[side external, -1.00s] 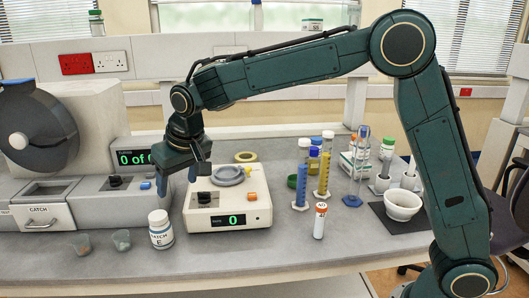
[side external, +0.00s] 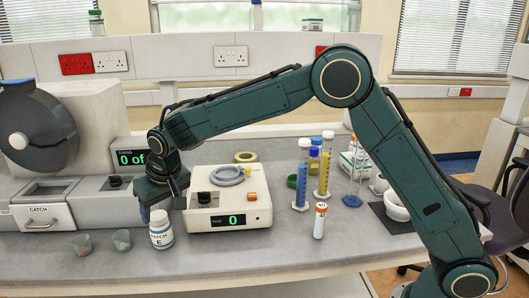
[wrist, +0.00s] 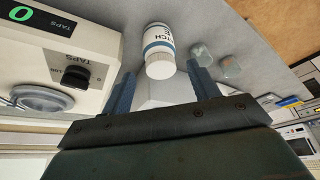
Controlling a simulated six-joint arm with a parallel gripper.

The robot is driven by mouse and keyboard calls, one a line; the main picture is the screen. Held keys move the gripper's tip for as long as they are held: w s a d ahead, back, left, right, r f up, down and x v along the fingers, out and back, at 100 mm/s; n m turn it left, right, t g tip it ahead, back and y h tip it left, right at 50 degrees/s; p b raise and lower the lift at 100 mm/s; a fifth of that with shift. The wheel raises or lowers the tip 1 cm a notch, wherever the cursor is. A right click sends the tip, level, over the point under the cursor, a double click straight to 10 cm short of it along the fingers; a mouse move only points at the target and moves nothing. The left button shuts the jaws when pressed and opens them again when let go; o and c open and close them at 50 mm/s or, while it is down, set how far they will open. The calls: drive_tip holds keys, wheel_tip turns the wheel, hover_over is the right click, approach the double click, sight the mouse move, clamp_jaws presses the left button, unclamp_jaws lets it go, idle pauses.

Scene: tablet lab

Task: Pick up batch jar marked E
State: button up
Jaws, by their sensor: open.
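The batch jar marked E (side external: 161,231) is white with a white cap and a blue-edged label. My gripper (side external: 163,207) is open and empty, just above and behind the jar in the side view. The blue fingers also show in the wrist view (wrist: 162,88), apart, with the jar's cap near their tips. I cannot tell whether they touch it.
A tumble tester (side external: 38,127) is at the far left. Cylinders (side external: 301,175) and an orange-capped vial (side external: 320,220) stand right.

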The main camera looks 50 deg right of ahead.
sight(160, 226)
drive_tip(key=shift+x, duration=1.85)
drive_tip(key=shift+x, duration=2.55)
drive_tip(key=shift+w+d, duration=0.1)
drive_tip(key=shift+d, duration=0.05)
drive_tip(key=shift+r, duration=0.1)
drive_tip(key=c, duration=0.8)
drive_tip(key=shift+r, duration=0.1)
wheel_tip(160, 226, up, 20)
